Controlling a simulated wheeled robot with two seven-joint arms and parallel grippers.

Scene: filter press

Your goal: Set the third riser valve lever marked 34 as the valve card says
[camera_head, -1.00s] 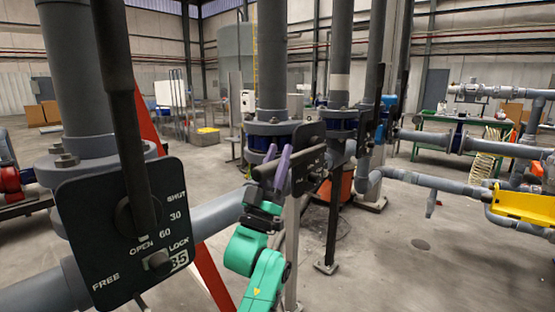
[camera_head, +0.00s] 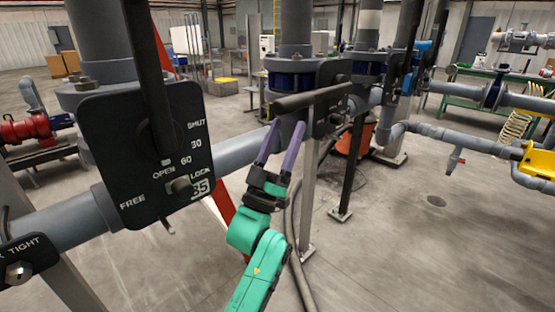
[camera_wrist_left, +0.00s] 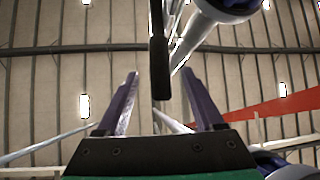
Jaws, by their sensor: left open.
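My left gripper (camera_head: 284,128) is open, its two purple fingers pointing up just below a dark horizontal lever (camera_head: 312,97) on the second riser valve. In the left wrist view a dark lever (camera_wrist_left: 159,68) hangs between and beyond the open fingers (camera_wrist_left: 160,98); nothing is clasped. The lever's number and the face of its plate (camera_head: 335,88) are turned away, so I cannot read 34. The nearest valve plate (camera_head: 150,150) is marked 35, with SHUT, 30, 60, OPEN, LOCK and FREE; its lever (camera_head: 148,70) stands upright. No readable valve card is in view. My right gripper is out of view.
A black plate reading TIGHT (camera_head: 28,254) is at the lower left. A grey pipe (camera_head: 245,150) runs behind the valves. A red pump (camera_head: 30,130) stands at left, and a yellow tray (camera_head: 538,160) at right. The floor at lower right is clear.

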